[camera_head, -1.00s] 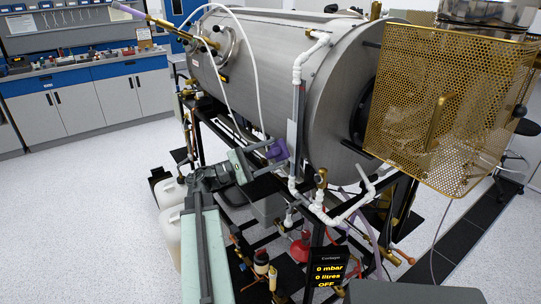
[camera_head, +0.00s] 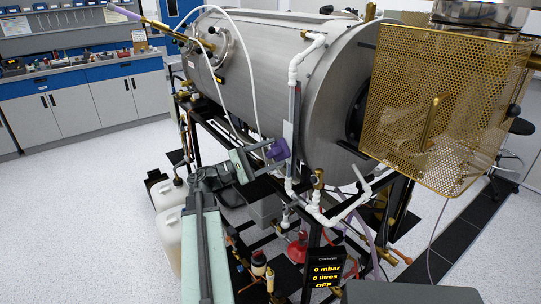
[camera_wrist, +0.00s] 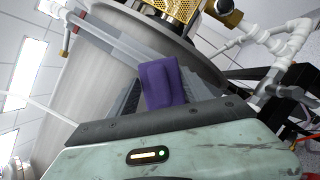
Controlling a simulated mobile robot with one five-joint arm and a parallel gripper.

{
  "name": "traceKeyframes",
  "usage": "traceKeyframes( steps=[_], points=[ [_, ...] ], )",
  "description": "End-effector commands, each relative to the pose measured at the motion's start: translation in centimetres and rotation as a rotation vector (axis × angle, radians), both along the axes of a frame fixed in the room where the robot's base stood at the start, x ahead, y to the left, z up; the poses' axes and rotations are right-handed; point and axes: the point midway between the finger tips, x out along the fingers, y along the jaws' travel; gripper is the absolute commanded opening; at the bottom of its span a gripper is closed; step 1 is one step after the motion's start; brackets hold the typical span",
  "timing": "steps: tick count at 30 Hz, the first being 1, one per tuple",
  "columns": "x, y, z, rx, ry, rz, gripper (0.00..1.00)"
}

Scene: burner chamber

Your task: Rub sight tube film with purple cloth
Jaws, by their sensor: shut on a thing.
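The purple cloth (camera_head: 278,150) is held at the tip of my gripper (camera_head: 264,154). The cloth is folded into a small block between the fingers, and it shows in the middle of the wrist view (camera_wrist: 163,83). The sight tube (camera_head: 291,107) stands upright in front of the steel drum, between white pipe fittings. The cloth is at the left side of its lower part in the head view; I cannot tell whether they touch. In the wrist view a pale tube (camera_wrist: 112,38) runs slantwise behind the cloth. Any film is too small to make out.
The large steel drum (camera_head: 255,75) lies right behind the cloth. White pipes (camera_head: 318,212) and a black frame stand below and to the right. A perforated brass guard (camera_head: 440,100) is at the right. White jugs (camera_head: 172,232) stand on the floor at left. A display reads 0 mbar (camera_head: 325,272).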

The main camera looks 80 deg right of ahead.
Motion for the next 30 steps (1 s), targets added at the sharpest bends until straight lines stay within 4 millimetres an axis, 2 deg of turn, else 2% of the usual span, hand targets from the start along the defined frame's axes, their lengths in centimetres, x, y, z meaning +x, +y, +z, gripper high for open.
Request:
traceKeyframes(
  steps=[8, 19, 30],
  points=[
    [-0.4, 0.3, 0.0, 0.0, 0.0, 0.0, 0.25],
    [-2.7, 3.0, 0.0, 0.0, 0.001, 0.001, 0.25],
    [-2.7, 2.6, 0.0, 0.0, 0.0, 0.001, 0.25]
  ],
)
